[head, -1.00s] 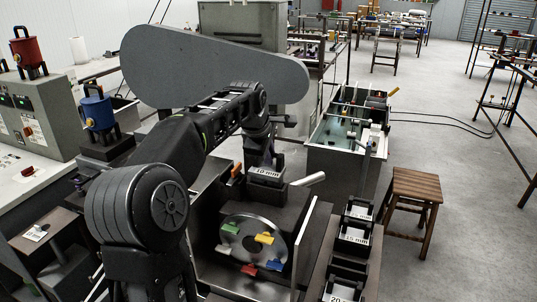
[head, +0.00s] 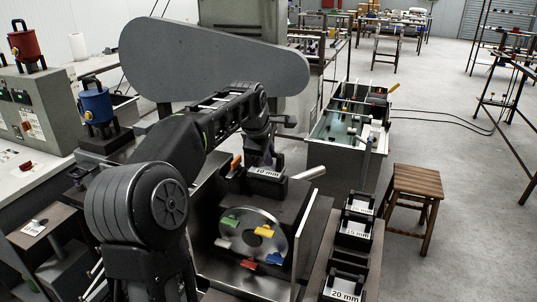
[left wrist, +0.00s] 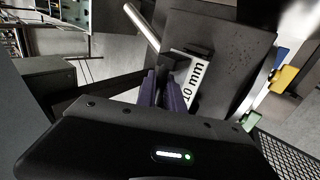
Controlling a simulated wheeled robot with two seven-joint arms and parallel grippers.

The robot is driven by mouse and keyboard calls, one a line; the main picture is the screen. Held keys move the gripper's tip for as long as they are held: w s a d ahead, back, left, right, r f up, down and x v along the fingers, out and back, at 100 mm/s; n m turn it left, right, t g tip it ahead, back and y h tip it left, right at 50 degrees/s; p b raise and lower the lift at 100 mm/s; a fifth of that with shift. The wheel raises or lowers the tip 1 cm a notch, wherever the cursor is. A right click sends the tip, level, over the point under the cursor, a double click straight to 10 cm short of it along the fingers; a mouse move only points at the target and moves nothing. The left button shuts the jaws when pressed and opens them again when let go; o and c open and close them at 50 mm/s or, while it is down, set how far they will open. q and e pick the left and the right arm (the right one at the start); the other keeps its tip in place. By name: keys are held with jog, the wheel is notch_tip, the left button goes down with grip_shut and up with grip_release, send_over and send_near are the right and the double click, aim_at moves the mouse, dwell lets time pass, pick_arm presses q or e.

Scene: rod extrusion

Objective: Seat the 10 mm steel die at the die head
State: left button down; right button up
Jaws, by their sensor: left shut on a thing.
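The 10 mm steel die (head: 266,174) is a dark block with a white "10 mm" label. My left gripper (head: 262,150) is shut on its handle; the purple-lined fingers (left wrist: 165,87) and the label (left wrist: 193,78) show in the left wrist view. The die is upright at the top of the dark die head (head: 288,203), near its back edge. Whether it touches or hangs just above is hard to tell. The die head's front carries a round steel plate (head: 242,235) with coloured tabs. My right gripper is not in view.
A steel bar (head: 309,173) sticks out just right of the die. A stand at right holds several labelled dies, among them a 20 mm one (head: 344,295). A wooden stool (head: 417,180) and a water trough (head: 340,148) stand beyond. Red and blue canisters (head: 96,103) stand left.

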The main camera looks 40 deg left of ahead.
pick_arm(q)
jog(key=shift+f+b, duration=0.5)
jog(key=shift+f, duration=0.1)
jog(key=c, duration=1.4)
grip_release()
jog(key=shift+o, duration=0.2)
jog(key=shift+f, duration=0.1)
jog(key=v, duration=0.8)
jog(key=shift+b, duration=0.45)
